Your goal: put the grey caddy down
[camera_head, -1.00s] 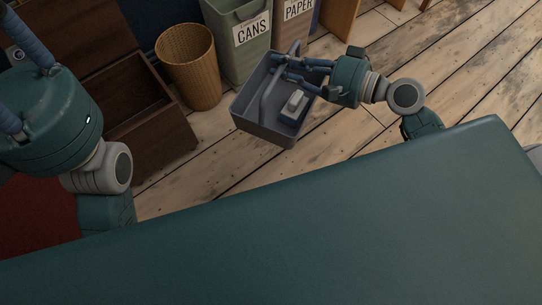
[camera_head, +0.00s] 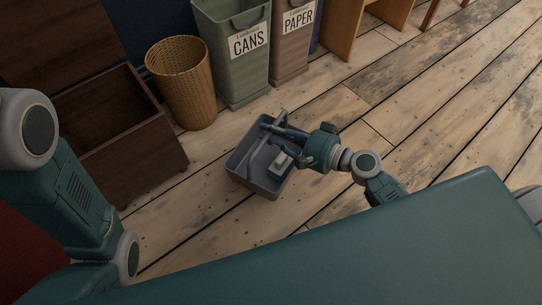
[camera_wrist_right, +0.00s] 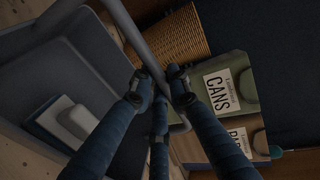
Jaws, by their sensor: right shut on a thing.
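The grey caddy (camera_head: 248,183) is low over the wooden floor in the head view, in front of the bins. I cannot tell whether its base touches the floor. A small blue and white item (camera_head: 281,163) lies inside it. My right gripper (camera_head: 272,128) reaches in from the right and is shut on the caddy's handle. In the right wrist view the fingers (camera_wrist_right: 160,92) close around the grey handle bar (camera_wrist_right: 143,42), with the caddy's inside to the left. My left arm shows at the left edge of the head view, but its gripper is out of the picture.
A wicker basket (camera_head: 182,85), a green CANS bin (camera_head: 236,70) and a brown PAPER bin (camera_head: 290,50) stand behind the caddy. An open dark wooden chest (camera_head: 130,150) is to the left. Bare floor (camera_head: 370,110) lies to the right and around the caddy.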

